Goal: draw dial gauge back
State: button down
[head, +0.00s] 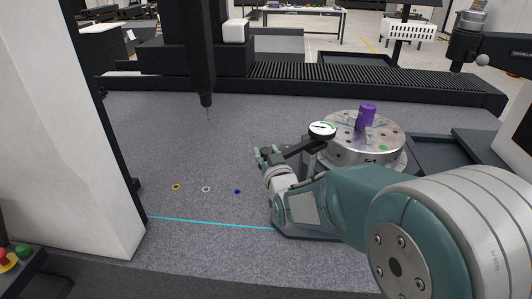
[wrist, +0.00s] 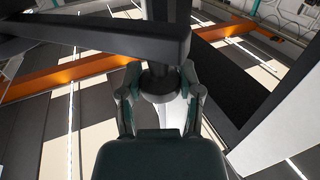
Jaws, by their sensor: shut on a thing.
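The dial gauge (head: 322,129) has a round white face in a dark rim and sits at the end of a black arm, beside the near left edge of a round metal table (head: 345,153). A purple part (head: 366,115) stands on that table. My gripper (head: 263,155) is left of the gauge, over the grey granite. In the wrist view my gripper (wrist: 160,95) is shut around a dark upright post of the gauge's holder, with a black bar (wrist: 110,42) crossing above it. The gauge face is not visible there. Whether the gauge tip touches anything is hidden.
A black probe column (head: 200,60) hangs over the granite bed (head: 165,140). A yellow ring (head: 176,187), a white ring (head: 206,189) and a blue ring (head: 237,191) lie near a cyan line (head: 205,222). A white pillar (head: 75,120) stands at left. The granite's middle is clear.

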jog(key=shift+c, duration=1.3)
grip_release()
jog(key=shift+s+a, duration=0.2)
jog(key=shift+s, duration=0.05)
jog(key=shift+a, duration=0.15)
jog(key=shift+s+d, duration=0.35)
jog(key=shift+s, duration=0.05)
jog(key=v, duration=1.1)
jog(key=shift+a, duration=0.2)
jog(key=shift+f, duration=0.1)
